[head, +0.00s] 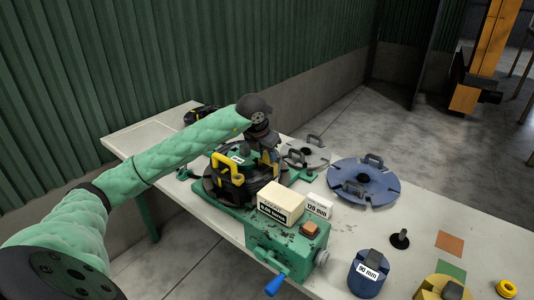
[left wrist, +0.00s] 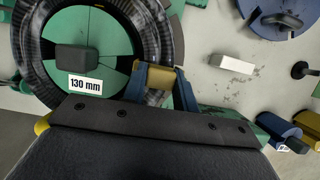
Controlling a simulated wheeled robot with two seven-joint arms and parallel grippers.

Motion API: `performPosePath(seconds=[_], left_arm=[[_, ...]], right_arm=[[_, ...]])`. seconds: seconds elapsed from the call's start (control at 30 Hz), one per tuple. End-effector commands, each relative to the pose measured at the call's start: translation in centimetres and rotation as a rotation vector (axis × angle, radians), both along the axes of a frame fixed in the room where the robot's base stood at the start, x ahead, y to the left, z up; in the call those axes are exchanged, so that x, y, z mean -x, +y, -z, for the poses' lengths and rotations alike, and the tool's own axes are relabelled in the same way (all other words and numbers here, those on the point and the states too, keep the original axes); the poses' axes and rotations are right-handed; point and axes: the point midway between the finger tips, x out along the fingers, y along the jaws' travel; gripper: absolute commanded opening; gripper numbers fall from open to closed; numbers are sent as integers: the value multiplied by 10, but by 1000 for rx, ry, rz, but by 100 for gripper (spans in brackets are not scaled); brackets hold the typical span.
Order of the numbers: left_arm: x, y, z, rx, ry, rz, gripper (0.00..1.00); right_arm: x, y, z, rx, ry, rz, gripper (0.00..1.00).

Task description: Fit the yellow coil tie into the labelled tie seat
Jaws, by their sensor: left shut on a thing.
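My left gripper (head: 268,152) reaches over the right side of the black hose coil (left wrist: 172,28) on the green winder (head: 290,233). In the left wrist view its blue fingers are shut on a dull yellow piece, seemingly the yellow coil tie (left wrist: 163,79), at the coil's right edge. The gripper hides this piece in the head view. Another yellow tie-like bracket (head: 228,168) stands upright at the coil's near left; its edge shows in the left wrist view (left wrist: 42,125). A green hub plate (left wrist: 75,40) labelled 130 mm sits inside the coil. I cannot make out the tie seat. My right gripper is out of view.
A cream labelled box (head: 281,205) and a white 120 mm block (head: 319,206) stand close to the gripper's near right. A blue disc (head: 364,184), a grey disc (head: 305,153) and a blue 90 mm cylinder (head: 367,275) lie around.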

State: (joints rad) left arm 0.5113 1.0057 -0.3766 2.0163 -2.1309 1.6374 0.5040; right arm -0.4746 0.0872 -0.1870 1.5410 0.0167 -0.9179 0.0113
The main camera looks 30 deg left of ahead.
Motion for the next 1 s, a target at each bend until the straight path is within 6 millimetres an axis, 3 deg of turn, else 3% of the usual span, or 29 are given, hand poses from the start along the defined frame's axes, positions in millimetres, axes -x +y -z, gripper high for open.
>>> performPosePath(seconds=[1.0], left_arm=[[0, 0, 22, 0, 1, 0, 1]], right_arm=[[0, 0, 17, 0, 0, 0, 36]])
